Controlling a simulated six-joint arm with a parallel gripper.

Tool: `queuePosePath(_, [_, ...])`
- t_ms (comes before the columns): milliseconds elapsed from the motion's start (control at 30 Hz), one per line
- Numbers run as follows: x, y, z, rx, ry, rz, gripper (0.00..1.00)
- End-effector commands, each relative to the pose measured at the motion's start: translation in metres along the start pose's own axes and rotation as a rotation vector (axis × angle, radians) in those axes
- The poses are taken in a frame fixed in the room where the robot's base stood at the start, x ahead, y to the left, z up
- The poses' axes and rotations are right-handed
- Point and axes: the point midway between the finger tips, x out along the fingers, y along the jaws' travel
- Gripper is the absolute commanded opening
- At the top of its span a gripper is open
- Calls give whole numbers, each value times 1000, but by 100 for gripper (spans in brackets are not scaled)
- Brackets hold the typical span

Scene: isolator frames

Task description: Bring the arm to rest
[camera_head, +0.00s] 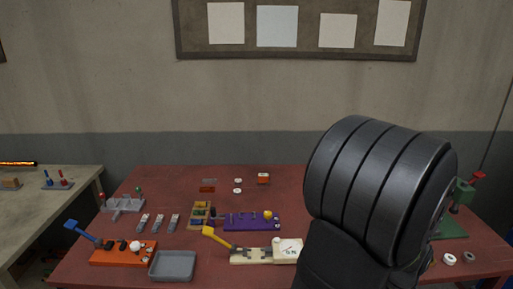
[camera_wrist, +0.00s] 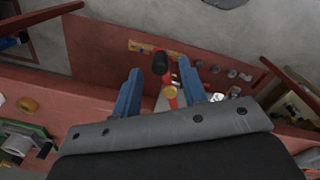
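In the wrist view my gripper (camera_wrist: 160,68) shows two blue fingers spread apart with a gap between them. A red lever with a black knob (camera_wrist: 160,62) and a small gold round part (camera_wrist: 171,91) appear in line with that gap. They look to be beyond the fingers, but I cannot tell how far. I see nothing clamped. In the head view my dark arm fills the right side in front of the table, and my gripper does not show there.
The red table (camera_head: 150,185) holds an orange fixture (camera_head: 115,257), a grey tray (camera_head: 172,265), a purple fixture (camera_head: 250,222), a cream fixture with a yellow lever (camera_head: 250,256) and a green device (camera_head: 463,192). A second table (camera_head: 40,205) stands at left. A pinboard (camera_head: 300,53) hangs behind.

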Motion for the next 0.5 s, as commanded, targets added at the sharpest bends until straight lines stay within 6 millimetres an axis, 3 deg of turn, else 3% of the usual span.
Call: queuePosePath(500, [-104,1,0,0,1,7,39])
